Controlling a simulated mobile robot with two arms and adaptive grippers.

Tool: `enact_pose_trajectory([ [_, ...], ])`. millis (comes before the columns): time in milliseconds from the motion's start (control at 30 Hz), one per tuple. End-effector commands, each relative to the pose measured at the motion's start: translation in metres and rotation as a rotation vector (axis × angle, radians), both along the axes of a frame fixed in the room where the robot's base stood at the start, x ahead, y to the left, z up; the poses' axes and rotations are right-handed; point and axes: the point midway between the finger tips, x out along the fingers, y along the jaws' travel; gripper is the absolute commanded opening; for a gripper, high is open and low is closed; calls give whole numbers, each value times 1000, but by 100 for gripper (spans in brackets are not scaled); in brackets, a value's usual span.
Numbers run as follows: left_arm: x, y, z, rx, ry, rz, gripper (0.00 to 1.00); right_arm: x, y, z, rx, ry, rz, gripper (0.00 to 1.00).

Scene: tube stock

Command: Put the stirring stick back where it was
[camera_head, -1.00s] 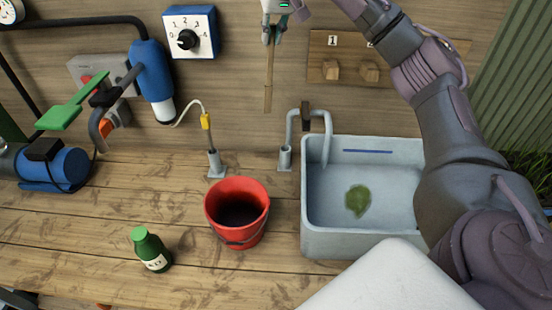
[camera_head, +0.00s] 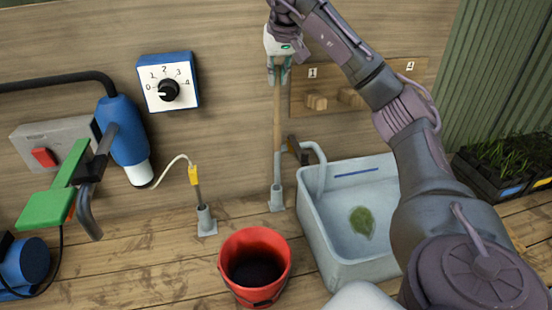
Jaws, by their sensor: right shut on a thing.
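The stirring stick (camera_head: 278,118) is a thin brown wooden rod hanging upright in the camera_head view. My right gripper (camera_head: 278,78) is shut on its top end, in front of the wooden wall. The stick's lower part lines up with a grey upright and its small grey base cup (camera_head: 277,200), left of the sink. I cannot tell whether the stick touches the cup or is in it. A red bucket (camera_head: 228,276) with dark contents stands in front of the cup. My left gripper is not in view.
The pale sink (camera_head: 345,268) with a tap (camera_head: 319,158) and green leafy matter (camera_head: 362,222) is at right. Left of the cup, a yellow-topped probe (camera_head: 195,175) stands in a similar holder. A numbered peg board (camera_head: 385,73) hangs behind my right arm.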

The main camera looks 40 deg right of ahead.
Motion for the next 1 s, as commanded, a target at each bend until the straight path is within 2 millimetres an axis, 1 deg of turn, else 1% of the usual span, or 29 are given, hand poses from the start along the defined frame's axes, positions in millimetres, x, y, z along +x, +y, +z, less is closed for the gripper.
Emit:
enact_pose_trajectory([
  [33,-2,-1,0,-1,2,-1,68,-1,-1,-16,-2,6,0,0],
  [100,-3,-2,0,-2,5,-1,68,-1,-1,-35,-1,7,0,0],
  [500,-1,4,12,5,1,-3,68,-1,0,-141,0,6,1,0],
  [600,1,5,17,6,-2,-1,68,-1,0,-163,0,3,1,0],
  [700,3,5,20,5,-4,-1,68,-1,0,-179,1,1,1,0],
  [933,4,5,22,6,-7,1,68,0,0,-196,0,-1,0,0],
  [1000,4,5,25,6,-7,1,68,-1,0,-205,1,2,0,0],
])
